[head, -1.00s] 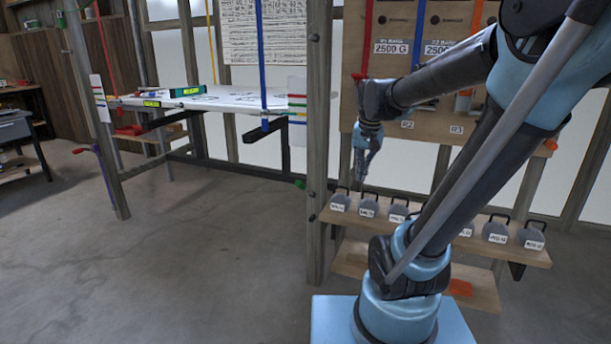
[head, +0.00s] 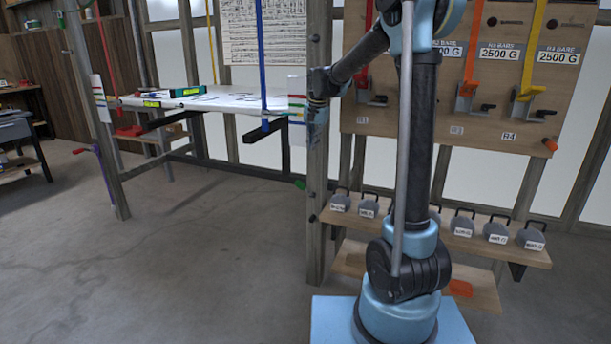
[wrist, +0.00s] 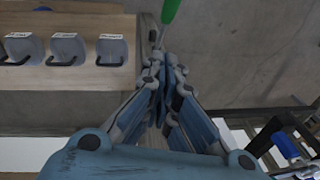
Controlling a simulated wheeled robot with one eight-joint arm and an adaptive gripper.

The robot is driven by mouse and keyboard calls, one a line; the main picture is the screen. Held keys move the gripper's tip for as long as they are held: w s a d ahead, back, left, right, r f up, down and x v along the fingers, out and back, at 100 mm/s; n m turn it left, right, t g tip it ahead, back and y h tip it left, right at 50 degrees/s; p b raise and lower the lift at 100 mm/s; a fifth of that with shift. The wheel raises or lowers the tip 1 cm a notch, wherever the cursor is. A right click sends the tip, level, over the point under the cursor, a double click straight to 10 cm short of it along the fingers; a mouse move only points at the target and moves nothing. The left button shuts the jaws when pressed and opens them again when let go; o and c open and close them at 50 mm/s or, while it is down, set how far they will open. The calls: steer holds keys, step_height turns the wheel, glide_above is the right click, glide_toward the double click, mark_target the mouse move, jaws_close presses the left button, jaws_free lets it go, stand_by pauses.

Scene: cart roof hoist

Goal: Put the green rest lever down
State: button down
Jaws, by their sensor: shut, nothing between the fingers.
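The green rest lever (head: 300,184) shows in the head view as a small green end at the left side of the wooden post. In the wrist view its green handle (wrist: 171,10) is at the top edge, with a thin metal rod running from it toward my fingertips. My gripper (wrist: 160,62) is shut and empty, its tips close below the rod in that picture; I cannot tell whether they touch. In the head view my gripper (head: 318,112) is in front of the post, above the lever. The lever's pivot is hard to make out.
A shelf (head: 375,218) with several grey weights stands right of the post. The white platform (head: 225,99), with a blue strap (head: 262,60), hangs to the left. A pegboard (head: 500,105) with coloured levers is behind my arm. The floor in front is clear.

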step_height(320, 180, down, 13)
steer(key=a, duration=0.3)
stand_by(0.4)
steer(key=shift+s+d, duration=0.15)
